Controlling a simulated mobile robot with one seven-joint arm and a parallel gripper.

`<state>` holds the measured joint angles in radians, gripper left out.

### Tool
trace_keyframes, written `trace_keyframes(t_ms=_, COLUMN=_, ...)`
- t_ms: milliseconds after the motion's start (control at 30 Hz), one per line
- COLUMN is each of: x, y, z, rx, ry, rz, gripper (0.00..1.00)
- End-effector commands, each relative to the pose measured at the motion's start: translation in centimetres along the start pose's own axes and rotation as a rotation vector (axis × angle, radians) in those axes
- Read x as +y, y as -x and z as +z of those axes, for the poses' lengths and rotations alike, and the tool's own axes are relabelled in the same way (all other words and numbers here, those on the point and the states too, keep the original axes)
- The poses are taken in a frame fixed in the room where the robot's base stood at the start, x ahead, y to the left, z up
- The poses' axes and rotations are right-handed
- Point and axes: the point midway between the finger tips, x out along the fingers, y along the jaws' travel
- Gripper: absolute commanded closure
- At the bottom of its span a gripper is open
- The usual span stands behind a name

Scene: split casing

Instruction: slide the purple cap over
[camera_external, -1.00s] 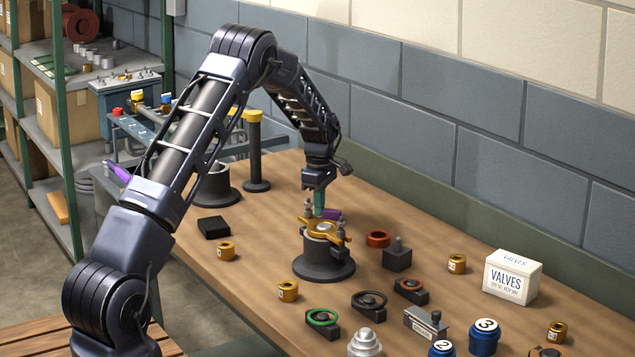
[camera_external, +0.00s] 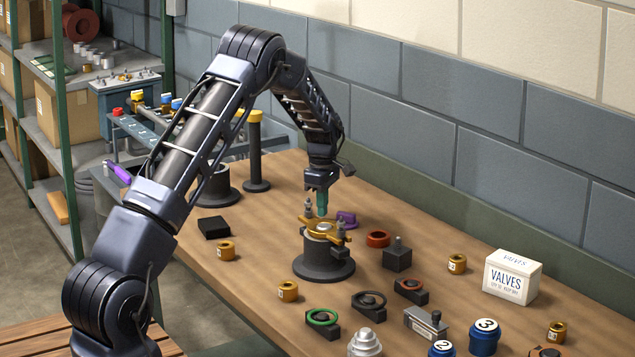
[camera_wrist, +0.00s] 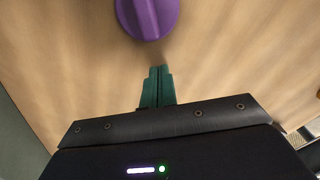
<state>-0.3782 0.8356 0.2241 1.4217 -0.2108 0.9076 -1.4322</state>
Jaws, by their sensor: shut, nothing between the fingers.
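The purple cap (camera_external: 346,219) sits on the table just behind and right of a brass-topped fixture on a round black base (camera_external: 324,268). In the wrist view the purple cap (camera_wrist: 148,18) is at the top edge and partly cut off. My gripper (camera_external: 322,214) points down with its teal fingers beside the fixture's top, left of the cap. In the wrist view the fingertips (camera_wrist: 159,68) are closed together and empty, with a gap of bare table between them and the cap.
An orange-red ring (camera_external: 378,239) and a black block with a peg (camera_external: 397,258) stand right of the fixture. A white VALVES box (camera_external: 512,277) is farther right. Rings and brass pieces crowd the front. The table behind the cap looks clear.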

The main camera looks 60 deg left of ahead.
Motion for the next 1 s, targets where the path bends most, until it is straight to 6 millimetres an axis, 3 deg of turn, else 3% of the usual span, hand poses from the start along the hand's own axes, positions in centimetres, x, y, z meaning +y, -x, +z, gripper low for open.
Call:
trace_keyframes(t_ms=33, x=0.0, y=0.0, z=-1.2, rx=0.0, ry=0.005, rz=0.0, gripper=1.0)
trace_keyframes(t_ms=400, x=0.0, y=7.3, z=-0.8, rx=0.0, ry=0.001, rz=0.002, gripper=1.0)
trace_keyframes(t_ms=733, x=-0.2, y=10.3, z=-0.6, rx=-0.002, ry=-0.007, rz=0.002, gripper=1.0)
trace_keyframes(t_ms=867, x=-1.3, y=12.4, z=0.4, rx=-0.009, ry=-0.055, rz=0.013, gripper=1.0)
trace_keyframes(t_ms=1000, x=-3.8, y=16.0, z=2.4, rx=-0.022, ry=-0.157, rz=0.035, gripper=1.0)
